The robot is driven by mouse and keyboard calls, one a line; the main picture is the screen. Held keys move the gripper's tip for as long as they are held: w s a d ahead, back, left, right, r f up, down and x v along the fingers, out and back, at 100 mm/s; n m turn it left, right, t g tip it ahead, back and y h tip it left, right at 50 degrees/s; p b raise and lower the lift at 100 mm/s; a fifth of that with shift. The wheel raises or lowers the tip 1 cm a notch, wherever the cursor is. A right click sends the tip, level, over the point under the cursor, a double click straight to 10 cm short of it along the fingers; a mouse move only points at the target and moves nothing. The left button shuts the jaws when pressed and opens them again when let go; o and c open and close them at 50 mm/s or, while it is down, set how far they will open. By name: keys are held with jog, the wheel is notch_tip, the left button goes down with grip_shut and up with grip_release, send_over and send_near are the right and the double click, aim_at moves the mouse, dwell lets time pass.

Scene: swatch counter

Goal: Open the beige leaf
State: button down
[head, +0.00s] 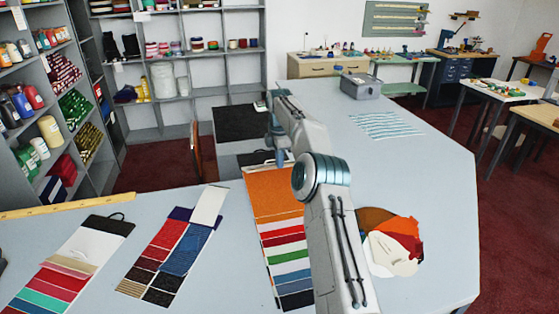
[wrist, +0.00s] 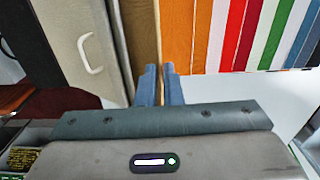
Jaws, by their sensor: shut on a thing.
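A swatch book lies under my arm on the grey counter, with an orange swatch (head: 275,200) and a row of white, red, green and blue strips. In the wrist view a beige panel (wrist: 75,25) with a white pull loop (wrist: 88,55) stands to the left of a brown strip (wrist: 141,35) and the orange swatch. I take this panel for the beige leaf, but its edges are partly cut off. My gripper (wrist: 159,68) points at the border between the brown strip and the orange. Its fingers are nearly together, and what they pinch is barely visible.
Two more swatch books, one with a white header (head: 97,242) and one with red and blue swatches (head: 185,250), lie to the left. A fan of swatches (head: 395,245) lies right of my arm.

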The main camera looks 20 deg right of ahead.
jog(key=c, duration=1.6)
grip_release()
jog(key=shift+w+f, duration=0.1)
jog(key=shift+o, duration=0.2)
jog(key=shift+r, duration=0.2)
jog(key=shift+r, duration=1.7)
jog(key=s+d+r+b, duration=0.3)
jog(key=s+d+r, duration=0.4)
jog(key=d, duration=0.2)
jog(key=shift+d+b, duration=0.2)
jog(key=shift+b, duration=0.15)
jog(key=shift+r, duration=0.1)
